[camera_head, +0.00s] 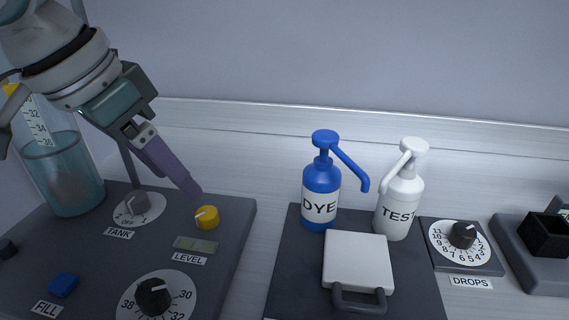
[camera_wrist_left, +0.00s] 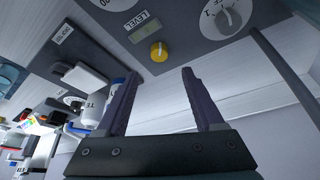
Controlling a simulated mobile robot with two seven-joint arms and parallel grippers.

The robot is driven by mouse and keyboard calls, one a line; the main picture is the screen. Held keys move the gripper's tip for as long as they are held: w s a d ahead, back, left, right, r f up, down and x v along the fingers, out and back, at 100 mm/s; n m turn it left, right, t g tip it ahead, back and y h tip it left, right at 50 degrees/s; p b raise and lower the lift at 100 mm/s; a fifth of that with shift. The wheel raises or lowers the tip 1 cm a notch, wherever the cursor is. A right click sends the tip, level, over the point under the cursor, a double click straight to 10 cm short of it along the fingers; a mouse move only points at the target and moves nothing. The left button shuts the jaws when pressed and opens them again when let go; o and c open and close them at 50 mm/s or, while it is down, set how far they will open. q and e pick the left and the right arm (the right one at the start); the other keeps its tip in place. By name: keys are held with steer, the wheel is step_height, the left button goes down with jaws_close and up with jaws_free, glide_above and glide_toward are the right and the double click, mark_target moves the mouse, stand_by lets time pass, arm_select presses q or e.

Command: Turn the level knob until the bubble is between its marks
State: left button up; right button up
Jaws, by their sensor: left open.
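The level knob (camera_head: 207,217) is a small yellow dial with a pale pointer line, on the dark panel at the left. It also shows in the left wrist view (camera_wrist_left: 158,51), ahead of and between the fingers. The level window (camera_head: 196,245), a greenish strip, sits just in front of the knob above the LEVEL label. The bubble and its marks are too small to make out. My left gripper (camera_head: 192,187) is open and empty, above and slightly left of the knob in the head view, apart from it. My right gripper is not in view.
The TANK dial (camera_head: 139,204), a blue FILL button (camera_head: 63,284) and a black numbered dial (camera_head: 153,295) share the panel. A clear tank (camera_head: 62,175) stands behind. Blue DYE (camera_head: 321,195) and white TEST (camera_head: 399,205) pump bottles stand to the right.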

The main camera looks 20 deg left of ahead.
mark_target(206, 212)
arm_select(q)
steer(key=b+x, duration=0.1)
steer(key=x, duration=0.7)
steer(key=shift+f, duration=0.25)
jaws_close()
